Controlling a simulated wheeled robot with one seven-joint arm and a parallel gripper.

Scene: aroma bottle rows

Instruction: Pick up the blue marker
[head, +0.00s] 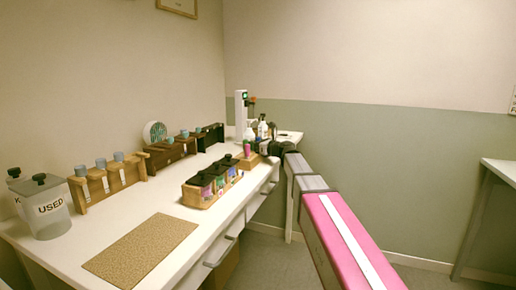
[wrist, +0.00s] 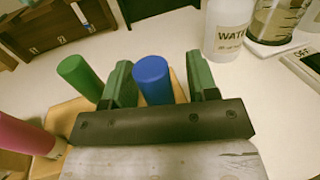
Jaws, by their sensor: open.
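The blue marker (wrist: 153,82) stands between the two green fingers of my gripper (wrist: 160,66) in the wrist view. The fingers are apart, with a visible gap on each side of the marker. A wooden holder (wrist: 78,108) lies beneath, partly hidden by my gripper. A green marker (wrist: 80,76) stands just left of the left finger, and a pink marker (wrist: 26,134) is farther left. In the head view my gripper (head: 264,146) is at the holder (head: 247,163) near the table's far end, and it hides the blue marker there.
A bottle labelled WATER (wrist: 226,32) stands close beyond the right finger, with a glass beaker (wrist: 276,22) and a scale (wrist: 304,62) to its right. On the table (head: 103,229) are a crate of dark-capped bottles (head: 197,201), wooden racks (head: 111,182) and a USED jar (head: 48,212).

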